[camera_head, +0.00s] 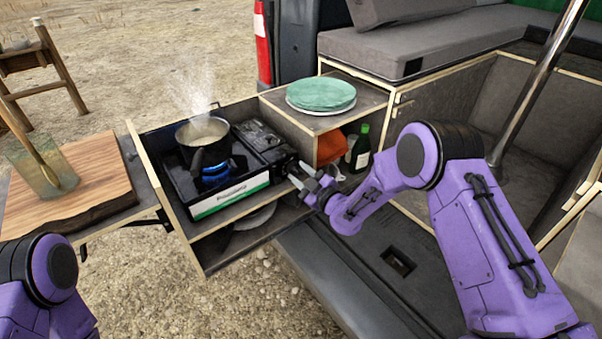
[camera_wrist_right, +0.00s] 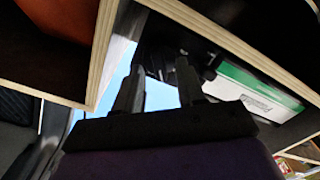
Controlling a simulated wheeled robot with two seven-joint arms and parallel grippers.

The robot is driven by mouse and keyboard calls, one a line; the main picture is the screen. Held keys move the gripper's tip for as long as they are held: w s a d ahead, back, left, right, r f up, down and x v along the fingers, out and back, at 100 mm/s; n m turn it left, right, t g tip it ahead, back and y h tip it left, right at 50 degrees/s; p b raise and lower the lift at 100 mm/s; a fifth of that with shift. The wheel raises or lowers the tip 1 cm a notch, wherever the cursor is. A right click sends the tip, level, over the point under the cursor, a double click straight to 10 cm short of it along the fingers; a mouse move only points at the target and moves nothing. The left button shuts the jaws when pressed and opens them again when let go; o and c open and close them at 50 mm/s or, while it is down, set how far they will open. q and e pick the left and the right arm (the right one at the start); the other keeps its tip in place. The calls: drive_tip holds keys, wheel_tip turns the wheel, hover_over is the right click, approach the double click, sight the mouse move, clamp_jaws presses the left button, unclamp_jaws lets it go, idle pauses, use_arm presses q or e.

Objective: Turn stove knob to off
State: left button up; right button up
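The camping stove (camera_head: 231,200) sits in the pulled-out drawer, and a blue flame (camera_head: 214,174) burns under a steaming pot (camera_head: 203,140). The stove's right end, where dark parts stick out, is close to my right gripper (camera_head: 302,176). I cannot make out the knob clearly. In the right wrist view my right gripper (camera_wrist_right: 158,88) has its two fingers apart, with dark stove parts (camera_wrist_right: 165,52) just beyond them. Contact cannot be told. The stove's green and white label (camera_wrist_right: 258,85) shows to the right. My left gripper is out of view; only part of that arm shows.
Stacked plates (camera_head: 321,92) lie on the cabinet top right of the stove. A green bottle (camera_head: 361,148) and an orange item (camera_head: 331,147) stand in the compartment below, near my right forearm. A wooden board (camera_head: 95,180) with a glass jar (camera_head: 42,165) is at left.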

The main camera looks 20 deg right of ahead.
clamp_jaws()
drive_tip(key=shift+m, duration=0.3)
drive_tip(key=m+b, duration=0.1)
drive_tip(key=m, duration=0.1)
drive_tip(key=shift+m, duration=0.3)
drive_tip(key=shift+d+m+b, duration=0.15)
drive_tip(key=shift+m+b, duration=0.35)
drive_tip(key=shift+m, duration=1.4)
unclamp_jaws()
